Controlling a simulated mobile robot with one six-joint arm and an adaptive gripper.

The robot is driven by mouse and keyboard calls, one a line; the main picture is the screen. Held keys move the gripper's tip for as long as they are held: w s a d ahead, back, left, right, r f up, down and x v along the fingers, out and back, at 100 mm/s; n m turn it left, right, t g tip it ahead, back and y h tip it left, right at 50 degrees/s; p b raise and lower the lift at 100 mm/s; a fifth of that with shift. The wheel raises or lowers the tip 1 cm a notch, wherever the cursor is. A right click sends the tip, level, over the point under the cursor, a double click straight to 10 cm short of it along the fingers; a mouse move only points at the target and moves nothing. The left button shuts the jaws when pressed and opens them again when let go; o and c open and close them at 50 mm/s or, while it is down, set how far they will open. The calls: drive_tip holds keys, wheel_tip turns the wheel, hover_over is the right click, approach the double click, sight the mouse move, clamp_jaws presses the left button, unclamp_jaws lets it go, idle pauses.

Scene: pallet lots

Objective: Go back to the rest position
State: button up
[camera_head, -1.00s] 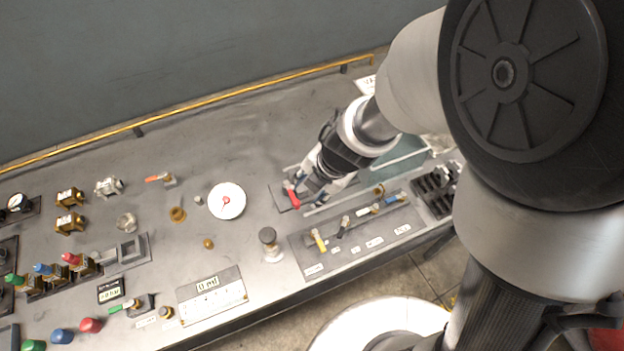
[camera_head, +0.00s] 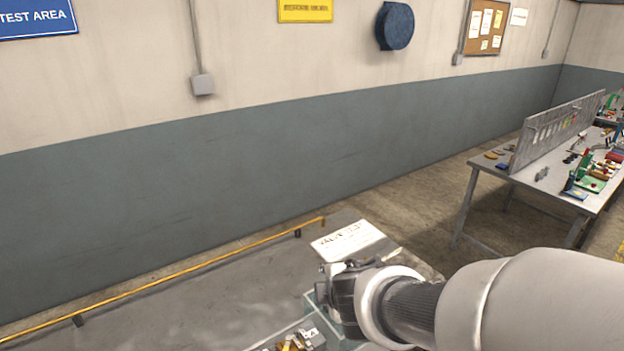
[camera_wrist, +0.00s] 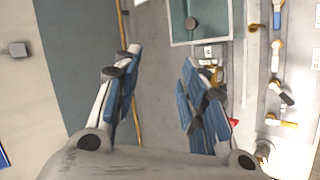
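My gripper (camera_head: 335,292) is at the lower middle of the head view, above the far right part of the grey bench. In the wrist view my gripper (camera_wrist: 158,88) has its two blue-padded fingers well apart. Nothing is held between them; bench surface and the yellow rail show through the gap. A small red part (camera_wrist: 234,122) shows beside the right finger, apart from the pads and partly hidden. The task names no other object.
The grey bench (camera_head: 225,318) has a yellow rail (camera_head: 190,271) along its wall side and a white sign (camera_head: 347,241). A teal-lined tray (camera_wrist: 180,22) and several small valves lie below the gripper. Another workbench (camera_head: 480,163) stands at right, with open floor between.

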drive_tip(key=s+d+r+m+g+h+b, duration=0.1)
drive_tip(key=s+d+r+m+h, duration=0.1)
drive_tip(key=s+d+m, duration=0.4)
drive_tip(key=s+d+r+m+h, duration=0.3)
drive_tip(key=s+d+m, duration=0.1)
drive_tip(key=d+m, duration=0.4)
drive_tip(key=s+a+f+m+g+y, duration=0.1)
drive_tip(key=s+a+m+y, duration=0.1)
drive_tip(key=s, duration=0.4)
drive_tip(key=s+a+f+m+g+y+b, duration=0.1)
drive_tip(key=s+a+f+m+g+y, duration=0.1)
drive_tip(key=s, duration=0.4)
drive_tip(key=shift+s+m, duration=0.4)
drive_tip(key=shift+m, duration=0.3)
